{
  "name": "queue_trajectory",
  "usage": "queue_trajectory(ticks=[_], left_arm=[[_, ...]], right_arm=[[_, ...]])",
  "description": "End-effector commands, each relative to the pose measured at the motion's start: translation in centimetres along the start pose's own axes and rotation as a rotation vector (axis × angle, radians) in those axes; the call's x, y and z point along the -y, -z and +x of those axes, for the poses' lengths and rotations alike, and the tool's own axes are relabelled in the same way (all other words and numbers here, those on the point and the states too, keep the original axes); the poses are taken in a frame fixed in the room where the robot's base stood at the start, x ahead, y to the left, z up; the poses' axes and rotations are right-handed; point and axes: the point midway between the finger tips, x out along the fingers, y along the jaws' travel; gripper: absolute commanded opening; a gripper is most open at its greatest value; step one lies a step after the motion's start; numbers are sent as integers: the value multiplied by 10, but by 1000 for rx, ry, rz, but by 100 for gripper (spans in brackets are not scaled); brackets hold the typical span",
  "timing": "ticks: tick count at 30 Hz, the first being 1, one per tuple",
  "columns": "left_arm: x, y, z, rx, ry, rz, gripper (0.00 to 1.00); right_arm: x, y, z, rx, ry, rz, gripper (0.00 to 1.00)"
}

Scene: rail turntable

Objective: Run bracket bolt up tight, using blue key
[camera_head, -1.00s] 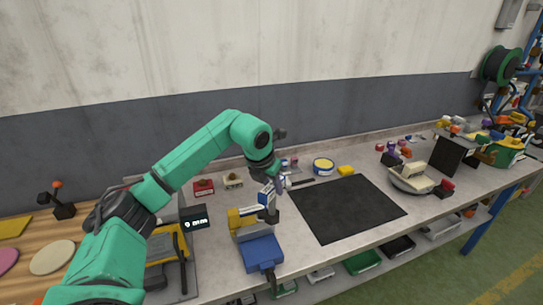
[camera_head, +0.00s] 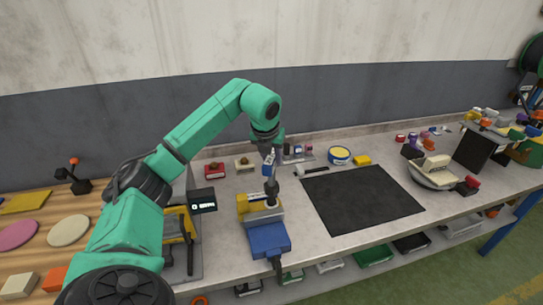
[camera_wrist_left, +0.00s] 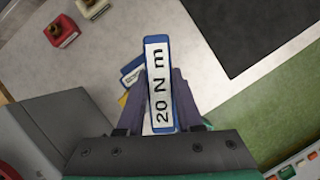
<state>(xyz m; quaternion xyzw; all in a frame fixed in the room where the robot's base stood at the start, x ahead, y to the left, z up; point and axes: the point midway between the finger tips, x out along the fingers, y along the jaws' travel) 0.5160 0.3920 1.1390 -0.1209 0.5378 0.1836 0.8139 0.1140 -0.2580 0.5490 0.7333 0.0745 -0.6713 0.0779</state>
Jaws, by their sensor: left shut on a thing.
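My left gripper (camera_head: 269,149) is shut on the blue key (camera_head: 268,163), which has a white label. In the left wrist view the key (camera_wrist_left: 158,85) reads "20 N m" and sits between the fingers. Its dark shank points down over the yellow bracket (camera_head: 243,204), held at the blue vise (camera_head: 268,240). I cannot tell whether the key's tip touches the bolt; the bolt itself is not clear to see. Blue and yellow pieces show partly behind the key in the left wrist view. My right gripper is not in view.
A black mat (camera_head: 362,198) lies to the right. A small display (camera_head: 202,201) stands left of the vise. A red block (camera_head: 214,170), a blue-rimmed yellow tub (camera_head: 339,155) and a hammer-like tool (camera_head: 312,170) lie behind.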

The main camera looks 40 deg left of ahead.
Motion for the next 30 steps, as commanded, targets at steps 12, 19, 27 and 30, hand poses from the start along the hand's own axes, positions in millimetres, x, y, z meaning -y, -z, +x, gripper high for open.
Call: queue_trajectory(ticks=[12, 19, 27, 30], left_arm=[[1, -1, -3, 1, -182, -427, 0], [0, 1, -1, -1, -381, -884, 0], [0, 2, 0, -3, -551, -1282, 0], [0, 3, 1, -4, -643, -1497, 0]], right_arm=[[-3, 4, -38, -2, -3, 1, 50], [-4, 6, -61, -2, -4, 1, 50], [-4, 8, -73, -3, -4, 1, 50], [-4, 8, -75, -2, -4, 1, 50]])
